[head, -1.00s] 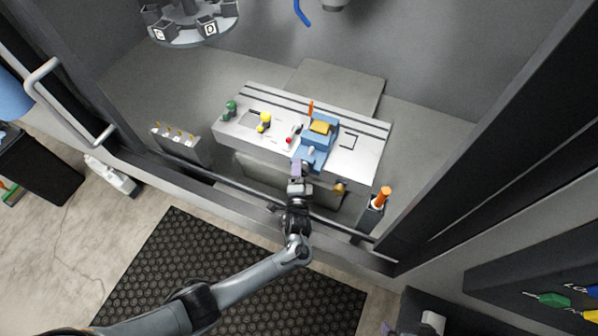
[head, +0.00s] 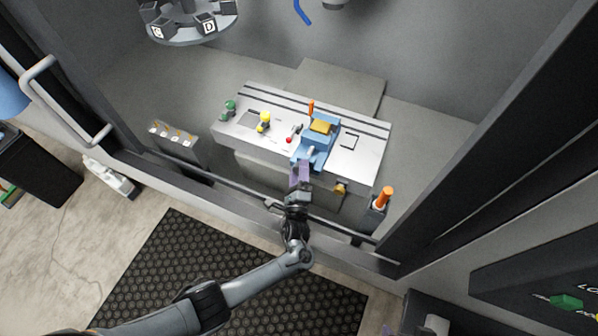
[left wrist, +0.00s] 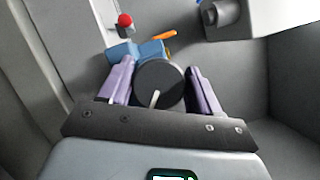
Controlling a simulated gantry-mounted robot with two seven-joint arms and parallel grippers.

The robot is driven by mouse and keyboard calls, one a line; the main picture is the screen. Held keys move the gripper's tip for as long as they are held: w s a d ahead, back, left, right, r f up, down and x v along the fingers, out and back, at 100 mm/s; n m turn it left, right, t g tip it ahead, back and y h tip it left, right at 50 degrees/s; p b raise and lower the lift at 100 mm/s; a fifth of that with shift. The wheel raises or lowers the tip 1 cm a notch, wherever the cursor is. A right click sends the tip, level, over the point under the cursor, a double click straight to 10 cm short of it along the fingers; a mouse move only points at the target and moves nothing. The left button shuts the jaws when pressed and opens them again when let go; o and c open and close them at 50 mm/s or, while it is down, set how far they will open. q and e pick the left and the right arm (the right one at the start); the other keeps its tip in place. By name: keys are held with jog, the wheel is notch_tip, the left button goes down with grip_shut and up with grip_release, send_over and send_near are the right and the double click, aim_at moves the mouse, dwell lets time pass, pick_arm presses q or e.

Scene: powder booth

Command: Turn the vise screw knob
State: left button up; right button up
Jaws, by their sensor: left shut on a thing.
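The blue vise (head: 317,142) is fixed on the light worktable (head: 365,158) and has a yellow block (head: 320,127) on top. The screw knob (left wrist: 158,86) is a dark round disc with a pale mark pointing down and slightly left in the left wrist view. My left gripper (head: 301,168) reaches the front of the vise. In the left wrist view its purple fingers (left wrist: 160,85) lie on both sides of the knob, shut on it. The vise's blue body (left wrist: 135,50) shows behind the knob. In the head view the gripper hides the knob. My right gripper is not visible.
A red-tipped lever (head: 291,138), a yellow-topped part (head: 264,120) and a green part (head: 229,108) stand left of the vise. An orange handle (head: 384,195) sits in a holder at the right. A rail (head: 235,188) runs along the booth's front.

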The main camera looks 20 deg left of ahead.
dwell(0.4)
pick_arm(q)
jog(key=o, duration=1)
jog(key=shift+c, duration=0.2)
jog(key=v, duration=0.7)
jog(key=shift+s, duration=0.25)
jog(key=shift+f, duration=0.1)
